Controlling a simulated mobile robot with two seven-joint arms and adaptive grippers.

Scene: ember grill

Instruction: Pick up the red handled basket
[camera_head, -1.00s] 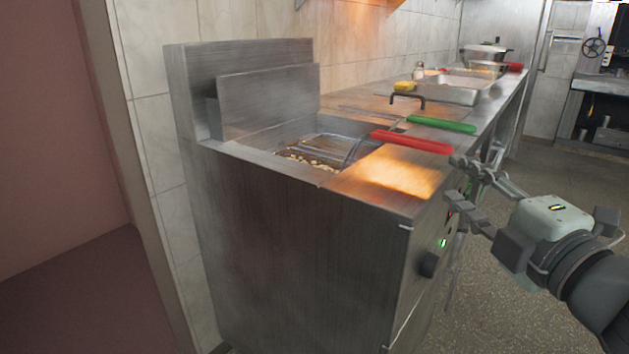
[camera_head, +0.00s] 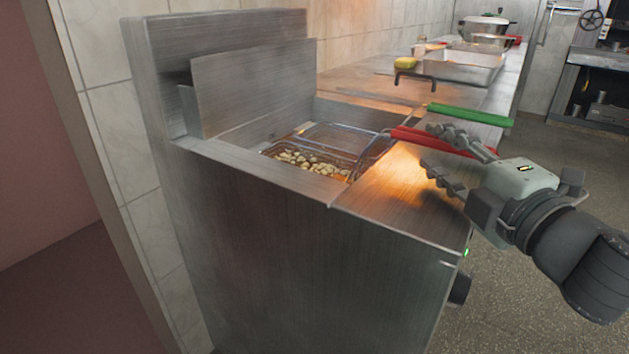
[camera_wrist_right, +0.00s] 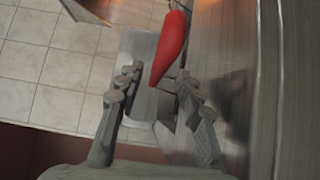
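The red-handled wire basket (camera_head: 310,160) sits in the fryer well and holds several pale pieces of food. Its red handle (camera_head: 418,139) sticks out to the right over the steel top. In the right wrist view the red handle (camera_wrist_right: 170,48) reaches down between the two open fingers (camera_wrist_right: 160,88), with gaps visible on both sides. The fingers do not look closed on it. My left gripper is not in view.
A green handle (camera_head: 470,115) lies just behind the red one. The steel fryer (camera_head: 290,260) has a raised back panel. A sink (camera_head: 465,68), a yellow sponge (camera_head: 405,63) and a pot (camera_head: 487,28) are farther back. Open floor lies to the right.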

